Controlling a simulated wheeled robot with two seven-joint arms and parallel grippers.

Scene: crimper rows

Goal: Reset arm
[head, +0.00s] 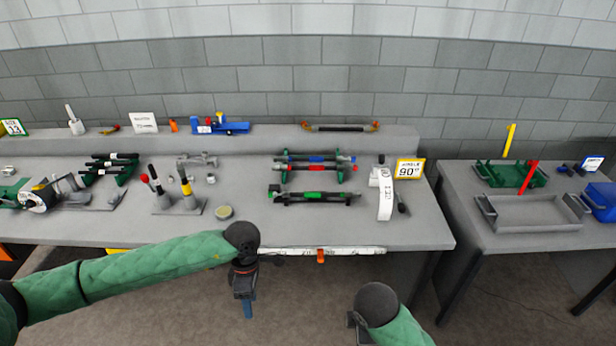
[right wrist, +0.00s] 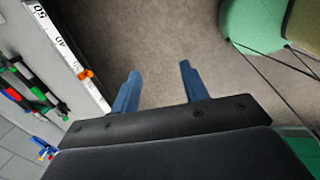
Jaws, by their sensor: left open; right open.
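My left arm comes in from the left in a green quilted sleeve. My left gripper (head: 247,306) hangs below its dark wrist, in front of the bench's front edge, with blue fingers pointing down. The gap between its fingers is hard to see from here, and nothing shows in its grip. My right arm shows at the bottom right of the head view, with a dark round joint and green sleeve; its fingers are hidden there. In the right wrist view my right gripper (right wrist: 158,82) has two blue fingers spread apart, empty, over the brown floor.
A side table holds a grey tray (head: 530,213).

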